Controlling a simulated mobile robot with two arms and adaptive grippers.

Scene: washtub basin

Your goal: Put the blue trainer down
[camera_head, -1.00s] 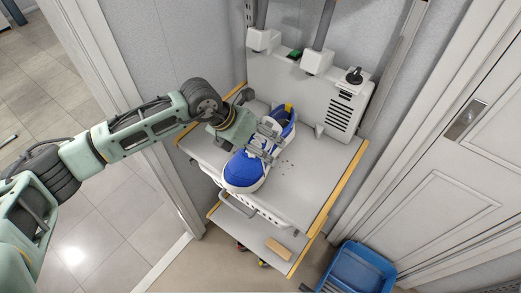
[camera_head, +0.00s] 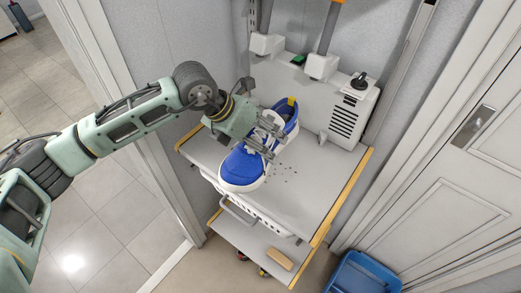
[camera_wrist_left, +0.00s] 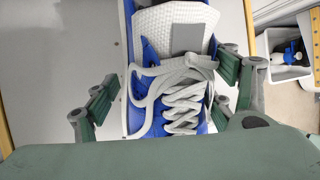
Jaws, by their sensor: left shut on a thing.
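The blue trainer (camera_head: 240,167), with a white sole and white laces, is over the grey worktop (camera_head: 312,178), toe toward the front and heel toward the back. I cannot tell for sure whether its sole touches the worktop. My left gripper (camera_head: 268,136) reaches in from the left and is shut on the trainer across its laced middle. In the left wrist view the trainer's laces and tongue (camera_wrist_left: 170,70) lie between the two green-padded fingers. The sole is mostly hidden. My right gripper is not in view.
A white machine body (camera_head: 345,118) stands behind the worktop. Small dark specks (camera_head: 284,170) lie right of the trainer. A lower shelf (camera_head: 250,240) holds a tan block (camera_head: 279,259). A blue bin (camera_head: 362,274) stands on the floor at right. The worktop right of the trainer is mostly clear.

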